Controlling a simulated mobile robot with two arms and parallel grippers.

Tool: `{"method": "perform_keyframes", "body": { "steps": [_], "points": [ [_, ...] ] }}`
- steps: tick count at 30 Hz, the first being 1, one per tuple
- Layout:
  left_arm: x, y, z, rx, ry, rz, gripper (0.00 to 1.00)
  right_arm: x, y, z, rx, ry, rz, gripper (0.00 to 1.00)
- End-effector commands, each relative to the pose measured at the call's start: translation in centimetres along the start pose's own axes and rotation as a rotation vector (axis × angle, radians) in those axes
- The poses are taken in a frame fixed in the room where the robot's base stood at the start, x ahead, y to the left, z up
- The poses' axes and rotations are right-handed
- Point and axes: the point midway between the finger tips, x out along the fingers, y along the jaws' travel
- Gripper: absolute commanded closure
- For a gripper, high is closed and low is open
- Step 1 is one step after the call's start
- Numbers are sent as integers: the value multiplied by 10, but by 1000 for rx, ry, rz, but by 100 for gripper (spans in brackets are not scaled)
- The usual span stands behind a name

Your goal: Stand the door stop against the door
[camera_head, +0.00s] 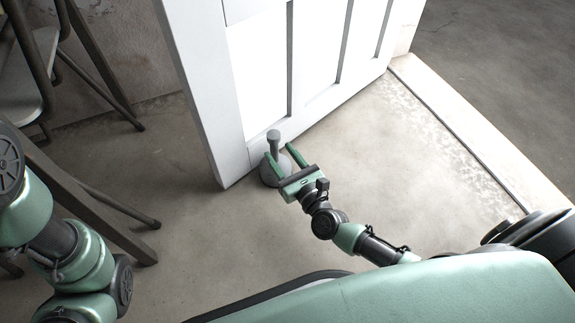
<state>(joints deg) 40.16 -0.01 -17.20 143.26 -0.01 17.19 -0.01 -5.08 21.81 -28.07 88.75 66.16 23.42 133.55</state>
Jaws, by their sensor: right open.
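The door stop (273,137) is a grey piece with a round, wide base and a thin upright post with a knob on top. It stands upright on the floor close to the bottom edge of the white door (257,95); I cannot tell whether it touches the door. My right gripper (281,154) is open, with its green fingers on either side of the door stop's post. The gripper's palm and fingers hide part of the base. My left arm shows at the left edge, but its gripper is out of view.
Dark-legged chairs or stools (95,195) stand at the left, near my left arm. A pale raised threshold strip (470,135) runs along the right. The concrete floor (400,150) between the door and the strip is clear.

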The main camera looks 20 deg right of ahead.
Motion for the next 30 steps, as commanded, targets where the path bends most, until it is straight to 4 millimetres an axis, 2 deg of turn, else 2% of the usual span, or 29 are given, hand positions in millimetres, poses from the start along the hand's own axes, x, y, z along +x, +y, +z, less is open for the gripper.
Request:
{"method": "perform_keyframes", "body": {
  "steps": [3,7,12,19,20,24,25,30],
  "points": [
    [-9,2,-3,0,0,0,41,19,0,-2,0,-3,-1,52],
    [-12,3,-4,0,1,1,41,33,0,-2,0,0,0,52],
    [-13,3,-5,0,1,1,41,40,0,0,-1,0,0,52],
    [-13,3,-5,0,0,1,41,40,0,0,-2,1,0,52],
    [-13,3,-5,0,0,1,41,40,0,0,-2,1,0,55],
    [-13,3,-5,0,0,1,41,40,0,0,-2,1,1,94],
    [-13,3,-5,0,0,1,41,40,0,0,-1,1,0,100],
    [-13,3,-4,0,0,1,41,40,0,0,-1,1,0,100]
  ]
}}
